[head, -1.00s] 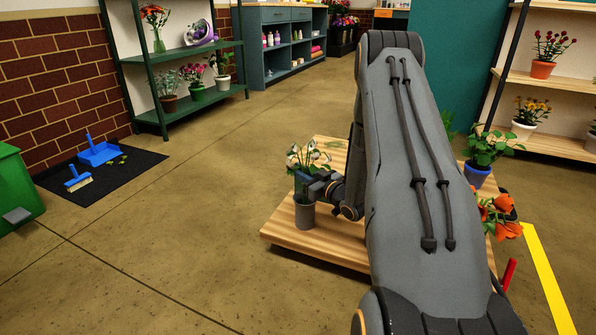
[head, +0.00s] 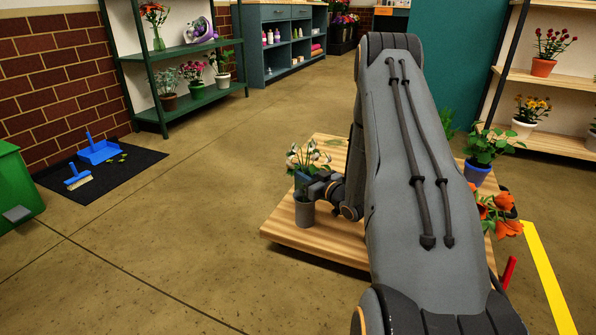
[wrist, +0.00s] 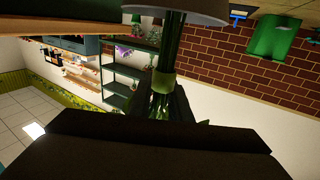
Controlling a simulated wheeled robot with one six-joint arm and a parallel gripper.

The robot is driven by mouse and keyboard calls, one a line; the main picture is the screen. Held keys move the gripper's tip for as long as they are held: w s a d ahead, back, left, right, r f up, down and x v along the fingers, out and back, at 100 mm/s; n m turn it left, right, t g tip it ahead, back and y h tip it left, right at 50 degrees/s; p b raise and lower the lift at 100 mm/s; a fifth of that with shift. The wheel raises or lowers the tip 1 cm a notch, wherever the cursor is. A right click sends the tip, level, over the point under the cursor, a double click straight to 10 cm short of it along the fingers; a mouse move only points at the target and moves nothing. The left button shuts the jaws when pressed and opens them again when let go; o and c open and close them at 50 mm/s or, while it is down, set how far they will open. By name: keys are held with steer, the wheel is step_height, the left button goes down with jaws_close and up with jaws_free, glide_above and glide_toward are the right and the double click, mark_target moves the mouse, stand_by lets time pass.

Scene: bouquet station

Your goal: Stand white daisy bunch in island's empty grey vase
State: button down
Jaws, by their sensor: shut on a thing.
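The white daisy bunch (head: 309,157) is upright, its blooms above my gripper (head: 313,188) in the head view. My gripper is shut on the bunch's green stems (wrist: 163,82), which also show in the wrist view. The grey vase (head: 304,214) stands upright on the wooden island (head: 283,236), directly below the bunch. In the wrist view, which is upside down, the vase (wrist: 190,9) shows at the top edge and the stems run to its mouth. I cannot tell how deep the stem ends sit. My arm hides much of the island.
A blue-teal thing (head: 300,179) shows close behind my gripper, partly hidden. On the island's right side are a blue pot with a green plant (head: 478,172) and orange flowers (head: 497,214). The floor left of the island is clear.

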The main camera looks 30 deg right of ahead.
steer(key=c, duration=1.6)
jaws_free()
steer(key=shift+o, duration=0.2)
